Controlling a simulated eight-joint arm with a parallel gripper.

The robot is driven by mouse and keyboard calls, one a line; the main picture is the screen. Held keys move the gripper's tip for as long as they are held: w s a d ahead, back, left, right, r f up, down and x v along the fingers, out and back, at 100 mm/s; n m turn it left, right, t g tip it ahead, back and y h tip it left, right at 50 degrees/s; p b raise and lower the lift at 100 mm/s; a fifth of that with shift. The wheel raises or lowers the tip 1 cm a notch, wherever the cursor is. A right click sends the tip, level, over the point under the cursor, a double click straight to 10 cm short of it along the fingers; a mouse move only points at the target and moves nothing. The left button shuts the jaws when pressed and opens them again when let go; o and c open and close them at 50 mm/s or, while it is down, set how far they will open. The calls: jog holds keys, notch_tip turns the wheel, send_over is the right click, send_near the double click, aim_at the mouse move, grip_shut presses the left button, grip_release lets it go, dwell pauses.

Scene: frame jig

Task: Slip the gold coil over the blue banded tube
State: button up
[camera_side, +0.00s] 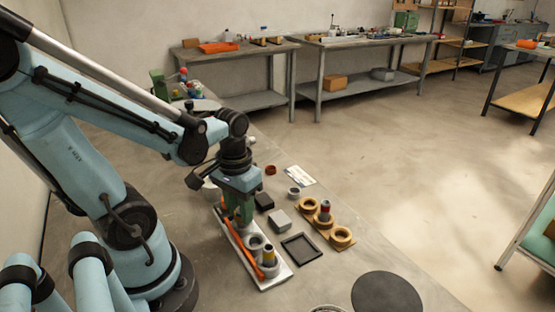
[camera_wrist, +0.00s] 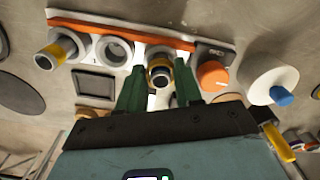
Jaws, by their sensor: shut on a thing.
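My gripper (camera_side: 234,211) points down over the white rack with the orange strip (camera_side: 277,279). Its green fingers (camera_wrist: 160,88) are shut on the gold coil (camera_wrist: 178,63), of which only yellow parts show between them. A grey tube with a dark band, which looks like the blue banded tube (camera_wrist: 160,74), stands between the fingertips in the wrist view. The coil appears around or right over its end; how far down it sits, I cannot tell. In the side view my fingers hide most of both. A yellow banded tube (camera_side: 268,257) stands at the rack's near end.
A grey ring (camera_wrist: 114,50) sits on the rack between the two tubes. A wooden board with tan rings (camera_side: 341,237) and a red banded tube (camera_side: 324,210) lies to the right.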

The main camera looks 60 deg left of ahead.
jog(key=shift+f, duration=0.6)
jog(key=o, duration=1.1)
jog(key=shift+o, duration=0.9)
jog(key=shift+r, duration=0.15)
jog(key=shift+r, duration=0.6)
jog(key=shift+r, duration=3.5)
